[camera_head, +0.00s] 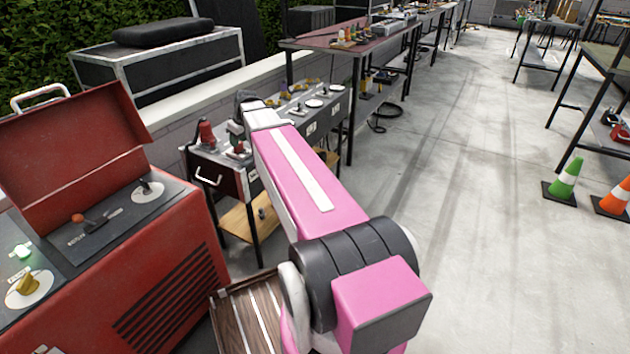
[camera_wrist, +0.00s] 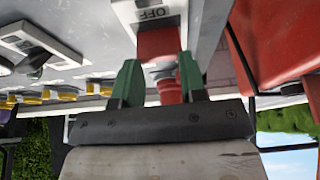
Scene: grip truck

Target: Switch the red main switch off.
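In the wrist view a red switch part (camera_wrist: 158,44) sits beside a white plate marked OFF (camera_wrist: 152,13) on a grey panel. A ribbed red part (camera_wrist: 170,88) shows nearer, between my fingers. I cannot tell whether both belong to one switch. My gripper (camera_wrist: 160,80) has two green fingers, parted, one on either side of the red parts. A gap shows by the left finger; contact on the right is unclear. In the head view my pink arm reaches over a grey bench panel, and my fingers cannot be made out. A red fitting (camera_head: 207,133) stands left of the arm's end.
A red cabinet with a raised lid (camera_head: 75,140) stands at the left, with an orange-knobbed lever (camera_head: 80,219) and a yellow knob (camera_head: 28,284). A long table (camera_head: 345,45) runs behind. Open floor lies right, with a green cone (camera_head: 566,178) and an orange cone (camera_head: 617,196).

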